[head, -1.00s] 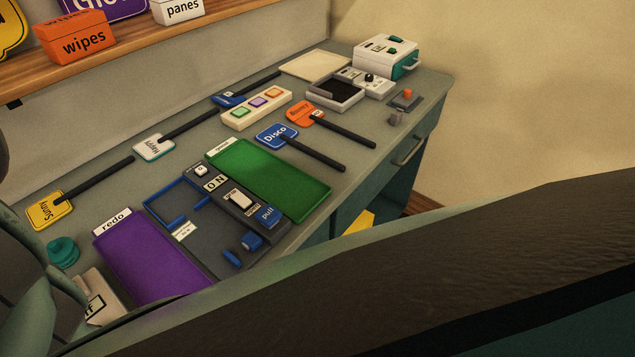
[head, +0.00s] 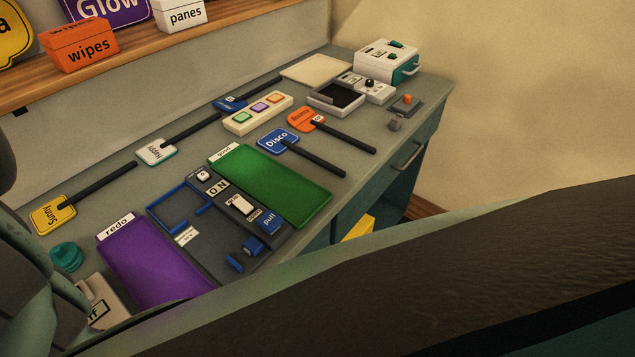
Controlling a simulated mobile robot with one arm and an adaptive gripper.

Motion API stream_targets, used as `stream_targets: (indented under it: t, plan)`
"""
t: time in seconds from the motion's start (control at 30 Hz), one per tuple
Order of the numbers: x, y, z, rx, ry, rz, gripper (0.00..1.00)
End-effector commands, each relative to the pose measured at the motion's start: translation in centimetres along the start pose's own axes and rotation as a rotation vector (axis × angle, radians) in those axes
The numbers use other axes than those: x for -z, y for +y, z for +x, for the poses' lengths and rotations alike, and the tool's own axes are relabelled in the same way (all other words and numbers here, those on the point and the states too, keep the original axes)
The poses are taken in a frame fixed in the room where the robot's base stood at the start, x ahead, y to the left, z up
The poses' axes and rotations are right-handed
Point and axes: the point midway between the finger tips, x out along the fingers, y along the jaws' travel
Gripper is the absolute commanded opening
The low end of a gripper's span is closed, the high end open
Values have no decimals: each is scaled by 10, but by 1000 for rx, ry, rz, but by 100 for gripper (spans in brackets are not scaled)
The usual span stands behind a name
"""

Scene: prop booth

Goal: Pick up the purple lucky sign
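I see no sign that reads "lucky" in the head view. A purple sign (head: 107,10) on the shelf reads "Glow" and is cut by the top edge. Handled signs lie on the desk: a yellow "Sunny" sign (head: 53,215), a white "Happy" sign (head: 156,152), a blue "Disco" sign (head: 277,140), an orange sign (head: 301,119) and a blue sign (head: 230,104) whose words I cannot read. My gripper's fingertips do not show. Large dark parts of my own body cover the lower right and left edge and hide the near desk.
The grey desk (head: 357,185) holds a green tray (head: 270,185), a purple pad (head: 155,262), a dark switch panel, a button strip (head: 257,113) and a white box (head: 388,60). A wooden shelf (head: 100,71) carries an orange wipes box (head: 82,46) and a white panes box (head: 178,14).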

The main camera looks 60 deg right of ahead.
Motion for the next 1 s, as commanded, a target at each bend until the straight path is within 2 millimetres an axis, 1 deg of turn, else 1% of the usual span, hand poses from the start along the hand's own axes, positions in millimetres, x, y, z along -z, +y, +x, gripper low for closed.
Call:
stream_targets:
  t: [0.17,0.2,0.5,1.0]
  plan:
    - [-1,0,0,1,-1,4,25]
    - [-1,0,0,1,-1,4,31]
    - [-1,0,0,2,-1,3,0]
    - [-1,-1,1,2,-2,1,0]
